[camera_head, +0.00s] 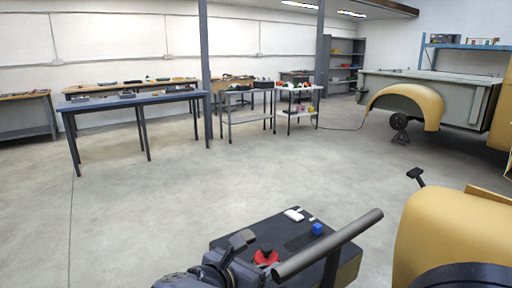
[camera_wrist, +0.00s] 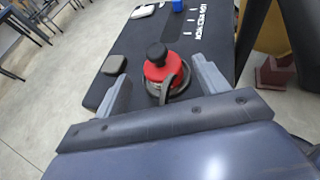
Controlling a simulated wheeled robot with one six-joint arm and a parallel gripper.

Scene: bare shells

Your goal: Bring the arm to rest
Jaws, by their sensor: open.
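My gripper (camera_wrist: 160,70) is open and empty in the wrist view, its two grey fingers spread apart. A red piece with a black knob and a grey ring (camera_wrist: 158,72) shows between and beyond the fingers. It stands on a dark flat top (camera_wrist: 138,45) with white lettering; whether the fingers touch it I cannot tell. In the head view my gripper (camera_head: 243,252) is low over the near edge of the same top, beside the red piece (camera_head: 266,257). A grey tube crosses in front at the right.
A blue cube (camera_head: 317,229) and a white item (camera_head: 293,214) lie on the dark top. A yellow body shell (camera_head: 450,240) stands close at right. A blue-topped table (camera_head: 130,100) and benches line the back. The middle floor (camera_head: 200,190) is clear.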

